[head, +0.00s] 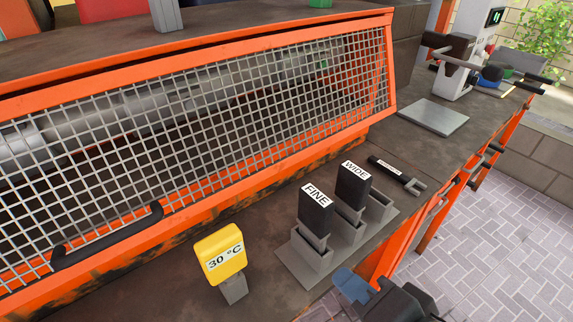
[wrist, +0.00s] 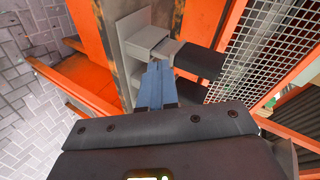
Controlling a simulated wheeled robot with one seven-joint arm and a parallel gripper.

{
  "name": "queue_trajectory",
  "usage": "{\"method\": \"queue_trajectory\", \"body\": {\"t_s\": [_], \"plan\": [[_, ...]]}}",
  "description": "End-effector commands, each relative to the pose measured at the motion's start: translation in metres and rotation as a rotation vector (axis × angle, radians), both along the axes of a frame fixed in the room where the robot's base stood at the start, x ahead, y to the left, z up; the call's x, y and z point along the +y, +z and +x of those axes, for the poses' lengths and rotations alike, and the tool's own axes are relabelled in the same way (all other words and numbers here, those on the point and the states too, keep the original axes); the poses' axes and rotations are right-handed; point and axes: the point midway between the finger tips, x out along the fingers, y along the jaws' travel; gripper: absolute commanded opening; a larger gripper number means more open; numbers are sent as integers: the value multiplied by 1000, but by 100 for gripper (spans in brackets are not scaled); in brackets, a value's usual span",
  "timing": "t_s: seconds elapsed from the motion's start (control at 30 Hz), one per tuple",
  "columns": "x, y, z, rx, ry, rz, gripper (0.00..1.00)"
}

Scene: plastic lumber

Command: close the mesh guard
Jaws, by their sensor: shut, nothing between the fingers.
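The mesh guard (head: 215,118), a grey wire grid in an orange frame, slants across the front of the machine in the head view. Grey rollers show through it. Its black bar handle (head: 108,238) is on the lower frame edge at the left. I cannot tell whether the guard touches its lower stop. The mesh guard (wrist: 250,48) also shows at the upper right in the wrist view. My gripper (head: 352,286) is shut and empty at the bench's front edge, right of and apart from the handle. Its blue fingers (wrist: 157,88) are together in the wrist view.
A yellow "30 °C" sign (head: 220,253) stands in front of the guard. Black FINE (head: 315,213) and WIDE (head: 353,187) blocks stand in grey holders near my gripper. A wrench-like tool (head: 398,176) and grey plate (head: 433,116) lie further right.

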Motion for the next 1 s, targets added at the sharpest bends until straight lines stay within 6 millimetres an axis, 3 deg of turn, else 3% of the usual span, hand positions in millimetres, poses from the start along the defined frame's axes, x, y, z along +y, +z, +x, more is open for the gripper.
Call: {"method": "queue_trajectory", "body": {"t_s": [0.03, 0.2, 0.4, 0.67, 1.0], "plan": [[7, 29, 12, 14, 7, 35, 0], [27, 81, 33, 120, 27, 140, 0], [39, 117, 42, 207, 33, 193, 0], [46, 114, 49, 235, 33, 202, 0], [73, 84, 88, 236, 32, 201, 0]]}}
